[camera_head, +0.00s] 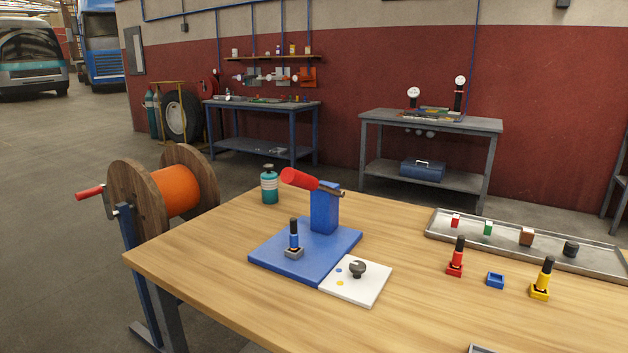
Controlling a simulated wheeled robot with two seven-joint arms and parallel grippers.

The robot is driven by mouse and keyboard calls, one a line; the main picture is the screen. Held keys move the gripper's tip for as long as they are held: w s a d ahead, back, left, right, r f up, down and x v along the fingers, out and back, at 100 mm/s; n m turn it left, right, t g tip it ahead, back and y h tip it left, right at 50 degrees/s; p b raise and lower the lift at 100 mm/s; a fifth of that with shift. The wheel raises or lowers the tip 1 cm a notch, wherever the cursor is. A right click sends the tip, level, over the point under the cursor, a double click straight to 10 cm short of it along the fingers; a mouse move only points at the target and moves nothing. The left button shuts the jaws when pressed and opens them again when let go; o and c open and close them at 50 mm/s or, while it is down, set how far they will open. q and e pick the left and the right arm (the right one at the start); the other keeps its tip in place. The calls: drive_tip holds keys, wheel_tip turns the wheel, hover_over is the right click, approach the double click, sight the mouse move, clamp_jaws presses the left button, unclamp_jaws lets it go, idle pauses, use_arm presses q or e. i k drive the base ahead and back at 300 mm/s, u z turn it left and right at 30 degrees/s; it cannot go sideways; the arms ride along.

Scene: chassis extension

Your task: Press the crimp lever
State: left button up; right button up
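The crimp press stands on the wooden table, with a blue base plate (283,259) and an upright blue post (324,209). Its crimp lever (300,179) has a thick red handle that points up and to the left from the top of the post. A dark metal piece joins the lever at the post top. On the base plate, left of the post, a blue fitting with a black top (294,236) stands upright in a grey block (294,253). Neither of my grippers is in view.
A white plate (352,288) with a dark knob adjoins the base. A teal bottle (269,187) stands behind. Red (456,258) and yellow (543,279) fittings and a metal tray (440,230) lie right. A cable reel (140,193) stands left of the table (210,270).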

sight(289, 175)
drive_tip(key=k, duration=1.25)
drive_tip(key=z, duration=0.1)
drive_tip(key=i, duration=0.75)
drive_tip(key=z, duration=0.7)
